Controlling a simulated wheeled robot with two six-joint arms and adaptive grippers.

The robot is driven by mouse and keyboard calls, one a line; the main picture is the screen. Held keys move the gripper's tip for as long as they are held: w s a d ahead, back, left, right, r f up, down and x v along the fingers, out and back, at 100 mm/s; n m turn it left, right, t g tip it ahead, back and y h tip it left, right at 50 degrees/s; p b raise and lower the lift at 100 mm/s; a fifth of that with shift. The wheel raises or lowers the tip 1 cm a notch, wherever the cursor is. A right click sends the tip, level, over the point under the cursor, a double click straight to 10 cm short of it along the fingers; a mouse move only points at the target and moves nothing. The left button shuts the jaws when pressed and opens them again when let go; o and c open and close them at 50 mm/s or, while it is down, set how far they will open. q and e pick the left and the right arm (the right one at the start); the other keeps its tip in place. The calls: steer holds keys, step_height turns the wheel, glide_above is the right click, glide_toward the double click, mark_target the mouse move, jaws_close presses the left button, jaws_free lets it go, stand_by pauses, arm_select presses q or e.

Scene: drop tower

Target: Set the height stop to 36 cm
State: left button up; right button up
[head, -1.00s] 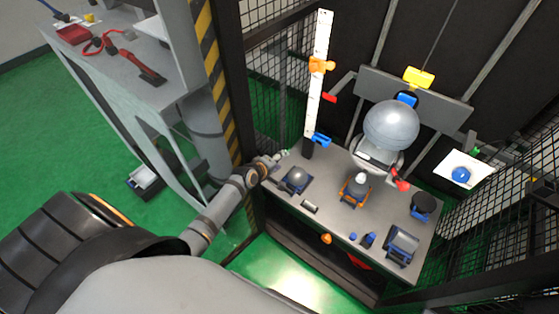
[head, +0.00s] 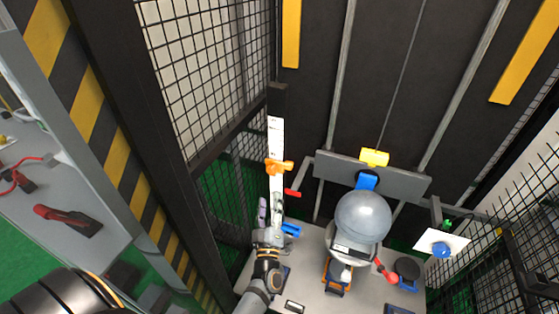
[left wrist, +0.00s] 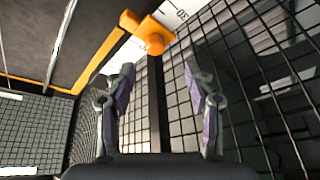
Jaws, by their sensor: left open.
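The height stop is an orange clamp (head: 278,167) on a white upright scale (head: 275,135). It also shows in the left wrist view (left wrist: 152,36), with a side knob facing the camera. The mark 30 is readable on the scale (left wrist: 172,14) beside the clamp there; finer marks cannot be read. My left gripper (head: 269,206) is open and empty, below the orange clamp and in front of the scale's lower part. In the left wrist view its fingertips (left wrist: 158,72) are spread, with the clamp beyond them. My right gripper is not in view.
A blue clamp (head: 290,229) sits low on the scale, close to my left gripper. A red lever (head: 292,193) is right of the scale. A grey ball (head: 363,217) hangs below a yellow block (head: 375,158). Mesh cage walls (head: 205,70) stand on both sides.

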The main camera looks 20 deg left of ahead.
mark_target(272, 174)
arm_select(q)
steer(key=x, duration=0.3)
steer(key=r+x, duration=0.1)
steer(key=x, duration=0.1)
steer(key=shift+d, duration=0.3)
steer(key=x, duration=0.3)
steer(key=shift+w+a+f, duration=0.2)
steer(key=shift+f, duration=0.05)
steer(key=shift+w+a+r, duration=0.15)
steer(key=shift+w+r, duration=0.15)
steer(key=shift+w, duration=0.25)
jaws_close()
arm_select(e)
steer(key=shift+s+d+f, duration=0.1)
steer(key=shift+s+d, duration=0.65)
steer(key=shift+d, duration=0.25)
